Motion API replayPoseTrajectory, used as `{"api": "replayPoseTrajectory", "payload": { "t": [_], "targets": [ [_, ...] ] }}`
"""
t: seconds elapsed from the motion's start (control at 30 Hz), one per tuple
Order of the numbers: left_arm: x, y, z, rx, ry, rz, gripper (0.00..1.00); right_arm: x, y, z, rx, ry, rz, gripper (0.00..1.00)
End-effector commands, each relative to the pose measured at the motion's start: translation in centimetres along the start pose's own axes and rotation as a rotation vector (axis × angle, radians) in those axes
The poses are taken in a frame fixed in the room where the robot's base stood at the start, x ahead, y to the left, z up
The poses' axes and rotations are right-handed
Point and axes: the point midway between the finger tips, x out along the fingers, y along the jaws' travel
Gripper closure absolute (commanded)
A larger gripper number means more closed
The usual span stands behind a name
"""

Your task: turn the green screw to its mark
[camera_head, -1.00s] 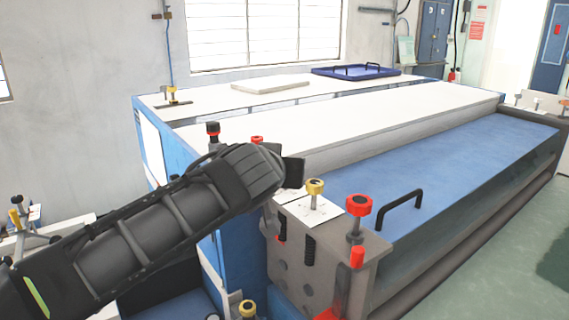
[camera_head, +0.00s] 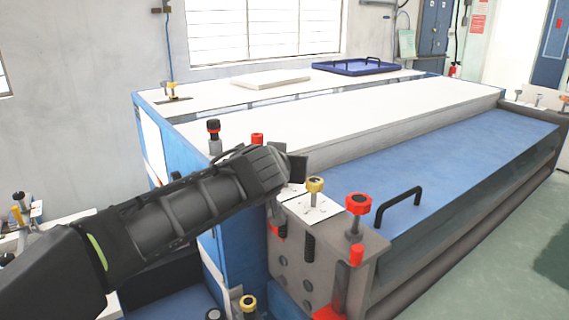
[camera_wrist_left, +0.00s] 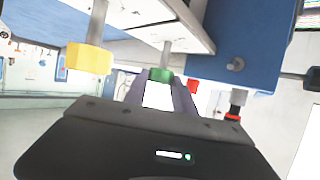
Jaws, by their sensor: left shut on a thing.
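The green screw (camera_wrist_left: 160,74) shows in the left wrist view as a green knob under a pale shaft. My left gripper (camera_wrist_left: 165,92) has its two fingers around this knob and is shut on it. In the head view my left gripper (camera_head: 288,168) is at the near end of the machine, above a white plate, and hides the green screw. The screw's mark cannot be made out. My right gripper is in neither view.
A yellow knob (camera_head: 315,185) and a red knob (camera_head: 358,204) stand close right of my gripper. A black handle (camera_head: 400,205) rises from the blue cover (camera_head: 460,165). A black-and-red knob (camera_head: 213,130) stands behind my arm. A blue tray (camera_head: 355,68) lies on the far top.

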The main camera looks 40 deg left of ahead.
Motion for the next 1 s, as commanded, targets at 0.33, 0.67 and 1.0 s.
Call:
{"api": "replayPoseTrajectory", "payload": {
  "t": [0.33, 0.67, 1.0],
  "targets": [
    [0.0, 0.0, 0.0, 0.000, 0.000, 0.001, 1.00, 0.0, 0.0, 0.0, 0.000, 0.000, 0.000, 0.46],
    [-0.1, 0.0, -0.1, 0.003, 0.000, 0.010, 1.00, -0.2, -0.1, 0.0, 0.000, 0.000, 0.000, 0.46],
    [-0.2, -0.1, -0.4, 0.043, 0.000, 0.116, 1.00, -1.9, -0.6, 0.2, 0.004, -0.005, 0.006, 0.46]
  ]
}}
